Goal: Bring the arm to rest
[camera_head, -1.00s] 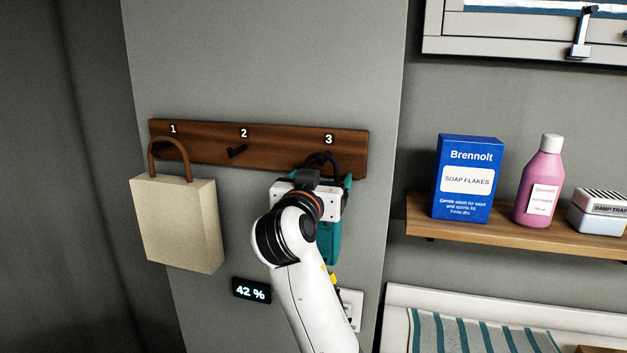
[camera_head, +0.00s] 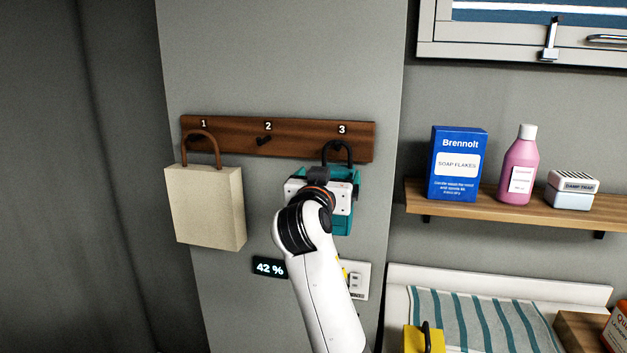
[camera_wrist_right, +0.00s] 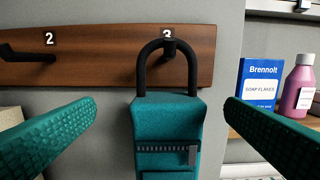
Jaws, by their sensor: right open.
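A teal bag or case with a black loop handle hangs on hook 3 of the wooden rack (camera_head: 225,135). In the right wrist view the teal bag (camera_wrist_right: 168,125) hangs upright, its handle over the hook under the number 3. My right gripper (camera_head: 322,190) is in front of it, hiding much of it in the head view. In the right wrist view its two green textured fingers (camera_wrist_right: 161,102) are spread wide, one on each side of the bag and apart from it. My left gripper is not in view.
A cream bag (camera_head: 205,205) hangs on hook 1; hook 2 (camera_head: 264,139) is empty. Right, a shelf (camera_head: 480,209) holds a soap box (camera_head: 456,187), pink bottle (camera_head: 518,170) and damp trap (camera_head: 573,190).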

